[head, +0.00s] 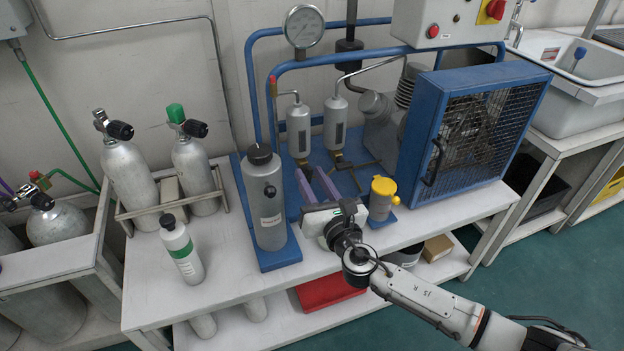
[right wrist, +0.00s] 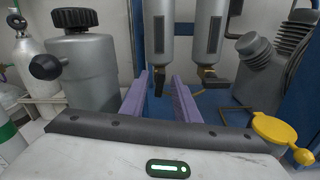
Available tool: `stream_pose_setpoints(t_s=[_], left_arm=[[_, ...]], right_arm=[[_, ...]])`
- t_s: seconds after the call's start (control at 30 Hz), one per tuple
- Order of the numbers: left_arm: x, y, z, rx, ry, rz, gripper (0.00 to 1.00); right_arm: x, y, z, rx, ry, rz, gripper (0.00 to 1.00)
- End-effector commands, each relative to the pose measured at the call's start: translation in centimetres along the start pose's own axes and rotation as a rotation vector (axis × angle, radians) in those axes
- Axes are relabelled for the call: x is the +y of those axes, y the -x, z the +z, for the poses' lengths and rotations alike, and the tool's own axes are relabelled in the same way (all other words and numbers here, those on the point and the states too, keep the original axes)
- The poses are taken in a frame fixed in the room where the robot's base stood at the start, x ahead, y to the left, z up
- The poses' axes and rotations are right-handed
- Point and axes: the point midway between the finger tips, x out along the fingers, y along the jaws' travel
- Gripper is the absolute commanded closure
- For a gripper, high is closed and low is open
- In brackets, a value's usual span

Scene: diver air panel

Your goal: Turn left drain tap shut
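Two grey separator cylinders stand side by side on the blue compressor frame, a left one (head: 298,130) and a right one (head: 335,124). The left drain tap (right wrist: 158,82) is under the left cylinder, with a dark handle that hangs roughly straight down in the right wrist view. The right tap (right wrist: 215,80) has brass and a dark handle set at a slant. My right gripper (head: 311,173) is open, its purple fingers (right wrist: 161,90) pointing at the left tap from the front. The tap shows in the gap between them; contact cannot be told. My left gripper is out of view.
A grey filter canister (head: 265,195) stands close left of my right gripper. A yellow-capped cylinder (head: 382,198) stands to the right. The caged compressor (head: 470,120) is farther right. Diving cylinders (head: 128,172) stand in a rack at left.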

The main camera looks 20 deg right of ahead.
Motion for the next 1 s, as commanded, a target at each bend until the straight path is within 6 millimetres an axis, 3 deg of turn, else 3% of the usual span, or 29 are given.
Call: stream_pose_setpoints(t_s=[0.13, 0.3, 0.67, 1.0], left_arm=[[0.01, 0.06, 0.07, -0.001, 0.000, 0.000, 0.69], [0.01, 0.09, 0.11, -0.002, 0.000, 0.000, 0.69], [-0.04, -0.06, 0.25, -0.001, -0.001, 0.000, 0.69], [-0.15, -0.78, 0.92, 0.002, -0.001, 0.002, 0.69]], right_arm=[[0.01, 0.03, -0.02, 0.000, 0.000, 0.000, 0.72], [0.00, 0.04, -0.02, 0.000, 0.000, 0.000, 1.00], [-0.01, 0.08, -0.14, 0.001, -0.031, 0.000, 1.00], [-0.11, 0.08, -0.31, 0.001, -0.238, 0.000, 1.00]])
